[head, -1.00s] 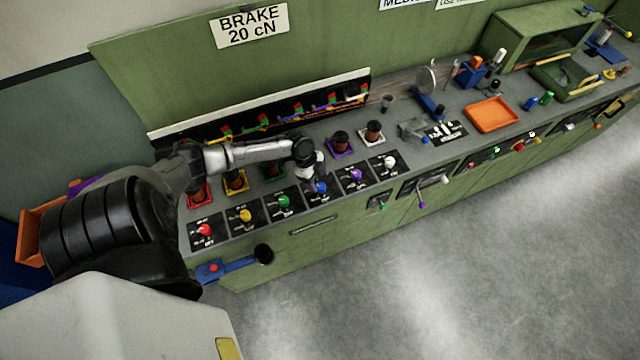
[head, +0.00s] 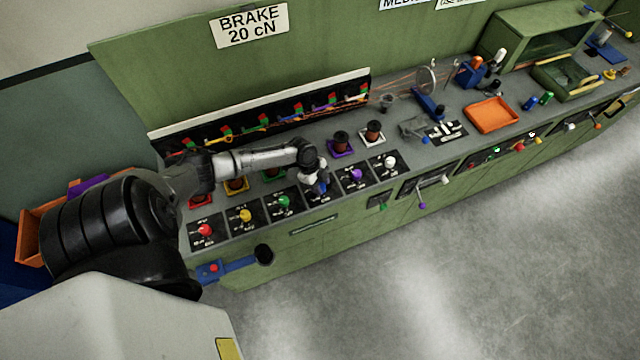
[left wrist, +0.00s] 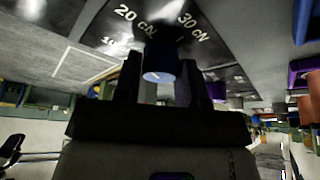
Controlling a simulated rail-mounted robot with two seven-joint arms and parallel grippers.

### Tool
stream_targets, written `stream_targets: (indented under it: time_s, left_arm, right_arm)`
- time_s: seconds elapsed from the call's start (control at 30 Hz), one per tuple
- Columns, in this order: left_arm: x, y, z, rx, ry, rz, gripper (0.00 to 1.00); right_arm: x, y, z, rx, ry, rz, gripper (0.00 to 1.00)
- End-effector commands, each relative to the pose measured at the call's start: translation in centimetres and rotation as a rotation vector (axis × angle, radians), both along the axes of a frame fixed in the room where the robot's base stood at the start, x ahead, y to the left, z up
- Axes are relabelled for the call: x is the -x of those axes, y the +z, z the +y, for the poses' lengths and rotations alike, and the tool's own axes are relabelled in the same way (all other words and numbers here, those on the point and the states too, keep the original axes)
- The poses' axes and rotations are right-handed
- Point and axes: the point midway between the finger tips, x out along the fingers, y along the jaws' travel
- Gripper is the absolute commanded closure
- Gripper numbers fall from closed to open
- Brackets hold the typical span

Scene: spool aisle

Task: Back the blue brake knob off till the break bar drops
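The blue brake knob (left wrist: 158,62) stands between the two fingers of my left gripper (left wrist: 160,85) in the left wrist view. The fingers flank the knob closely; whether they press on it I cannot tell. In the head view my left gripper (head: 319,184) points down onto the blue knob's dark dial plate, and the hand hides most of the knob. Printed values 20 cN and 30 cN show beyond the knob. The blue break bar (head: 298,110) seems to be one of the small coloured pieces on the back rack; its position is too small to read. My right gripper is out of view.
Green (head: 284,202) and purple (head: 356,175) knobs stand close on either side, with yellow, red and white ones farther along. Spools, including a purple-based one (head: 341,142), stand behind. My left forearm passes over several spools. An orange tray (head: 492,115) lies farther right.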

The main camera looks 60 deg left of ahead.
Motion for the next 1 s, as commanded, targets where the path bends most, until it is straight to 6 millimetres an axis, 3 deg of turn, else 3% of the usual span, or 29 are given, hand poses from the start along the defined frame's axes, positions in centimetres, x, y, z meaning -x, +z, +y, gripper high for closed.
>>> stream_targets:
  time_s: [0.2, 0.57, 1.0]
  left_arm:
    - [0.0, 0.0, 0.0, 0.0, 0.0, 0.0, 0.86]
    - [0.1, 0.3, -0.1, 0.002, 0.084, 0.0, 0.86]
    - [0.2, 0.5, -0.3, 0.003, 0.468, 0.001, 0.86]
  right_arm:
    - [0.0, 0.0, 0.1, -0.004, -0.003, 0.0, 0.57]
    - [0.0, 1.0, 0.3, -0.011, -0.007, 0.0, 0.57]
    - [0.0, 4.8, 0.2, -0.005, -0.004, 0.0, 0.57]
